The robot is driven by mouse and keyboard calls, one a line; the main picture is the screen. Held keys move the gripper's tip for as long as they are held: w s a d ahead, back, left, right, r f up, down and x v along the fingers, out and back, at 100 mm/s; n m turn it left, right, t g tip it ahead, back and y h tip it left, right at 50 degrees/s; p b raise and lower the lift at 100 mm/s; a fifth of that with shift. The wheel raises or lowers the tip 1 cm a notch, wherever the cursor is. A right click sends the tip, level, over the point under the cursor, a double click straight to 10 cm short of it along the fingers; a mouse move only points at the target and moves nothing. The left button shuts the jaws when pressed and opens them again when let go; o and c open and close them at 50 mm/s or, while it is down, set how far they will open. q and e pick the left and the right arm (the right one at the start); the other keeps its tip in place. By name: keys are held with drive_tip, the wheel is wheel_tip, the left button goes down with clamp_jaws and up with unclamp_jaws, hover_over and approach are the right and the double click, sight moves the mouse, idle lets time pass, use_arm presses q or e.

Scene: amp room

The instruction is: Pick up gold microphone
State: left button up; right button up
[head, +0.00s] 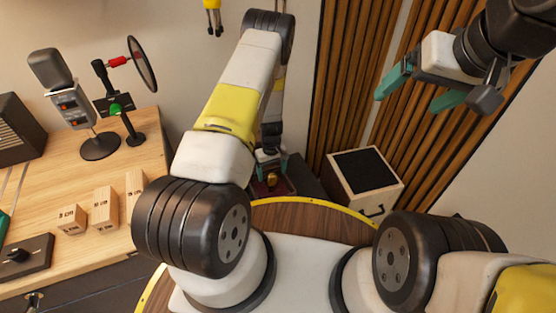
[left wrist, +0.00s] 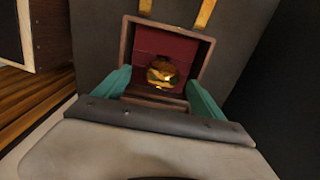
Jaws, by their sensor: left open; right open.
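The gold microphone (left wrist: 162,73) appears as a shiny gold rounded object inside an open box (left wrist: 203,60) with a dark red lining, in the left wrist view. In the head view a small gold spot (head: 271,180) shows low behind my left arm. My left gripper (left wrist: 158,84) is open, with one teal finger on either side of the box's near part; I cannot tell whether they touch it. The gold object is in line between the fingers, apart from both. My right gripper (head: 407,102) is open and empty, high at the right in the head view.
A wooden desk (head: 85,180) at the left holds a grey microphone (head: 50,70), a pop filter (head: 142,65) and small wooden blocks (head: 105,205). Slatted wall panels (head: 350,80) stand behind.

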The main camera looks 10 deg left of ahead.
sight(271, 184)
use_arm(q)
drive_tip(key=f, duration=0.7)
drive_tip(key=shift+s+a+f, duration=0.15)
drive_tip(key=shift+a+f, duration=0.05)
drive_tip(key=shift+f, duration=0.2)
clamp_jaws()
drive_tip(key=shift+r, duration=5.1)
